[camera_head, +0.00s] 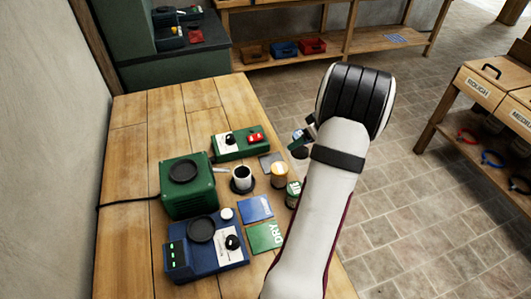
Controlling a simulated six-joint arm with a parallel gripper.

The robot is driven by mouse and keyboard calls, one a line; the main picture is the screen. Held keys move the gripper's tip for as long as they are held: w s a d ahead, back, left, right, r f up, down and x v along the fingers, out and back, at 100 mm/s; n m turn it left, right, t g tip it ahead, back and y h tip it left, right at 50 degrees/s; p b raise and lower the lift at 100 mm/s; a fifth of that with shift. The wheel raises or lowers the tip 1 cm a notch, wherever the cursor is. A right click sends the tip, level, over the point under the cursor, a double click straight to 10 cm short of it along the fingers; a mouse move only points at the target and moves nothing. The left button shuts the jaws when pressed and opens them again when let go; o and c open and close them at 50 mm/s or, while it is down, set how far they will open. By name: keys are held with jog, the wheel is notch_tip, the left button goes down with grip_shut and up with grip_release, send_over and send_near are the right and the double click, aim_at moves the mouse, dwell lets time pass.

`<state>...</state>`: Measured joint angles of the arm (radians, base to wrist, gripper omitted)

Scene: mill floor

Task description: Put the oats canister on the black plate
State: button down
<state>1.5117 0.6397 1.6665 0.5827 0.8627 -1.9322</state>
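Two small canisters stand near the right edge of the wooden table: an amber one with a pale top (279,174) and a green-labelled one (293,191), partly covered by my arm. Their lettering is too small to read, so I cannot tell which holds oats. Black round plates sit on the green box (183,171) and on the blue device (201,229).
A green device with a red switch (240,143) stands farther back. A blue card (256,209) and a green card reading DRY (264,237) lie in front of the cup. A small white round item (227,213) touches the blue device's area. The table's far left is clear.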

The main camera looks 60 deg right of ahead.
jog(key=w+f, duration=0.6)
jog(key=w+d+f, duration=0.1)
jog(key=w+f, duration=0.2)
jog(key=shift+w+f, duration=0.1)
jog(key=shift+f, duration=0.1)
jog(key=shift+a+f, duration=0.1)
jog(key=shift+f, duration=0.05)
jog(key=shift+c, duration=0.4)
grip_release()
